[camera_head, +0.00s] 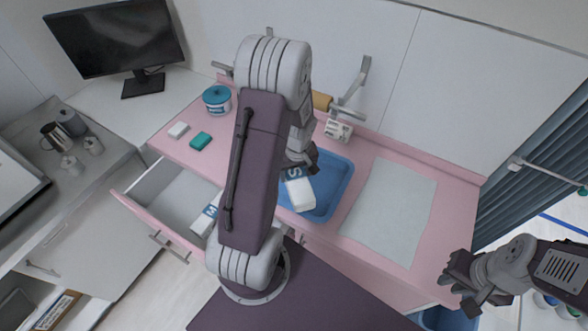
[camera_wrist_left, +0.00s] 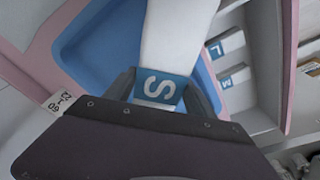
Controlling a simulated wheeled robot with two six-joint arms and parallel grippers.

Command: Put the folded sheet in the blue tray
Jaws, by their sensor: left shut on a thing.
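The folded sheet (camera_head: 299,194) is a white bundle with a blue band marked S. My left gripper (camera_head: 300,165) is shut on it, over the blue tray (camera_head: 339,188) on the pink counter. The left wrist view shows the sheet (camera_wrist_left: 178,35) with its band between my left fingers (camera_wrist_left: 160,90), and part of the tray (camera_wrist_left: 98,45) beside it. I cannot tell whether the sheet touches the tray floor. My left arm hides the tray's left part in the head view. My right gripper (camera_head: 464,287) is empty and open, at the counter's right front.
An open drawer (camera_head: 150,195) below the counter holds bundles marked M (camera_head: 205,220) and L (camera_wrist_left: 217,50). A teal-lidded tub (camera_head: 216,100), a green block (camera_head: 201,140) and a white block (camera_head: 178,130) stand left on the counter. A pale mat (camera_head: 390,210) lies clear right of the tray.

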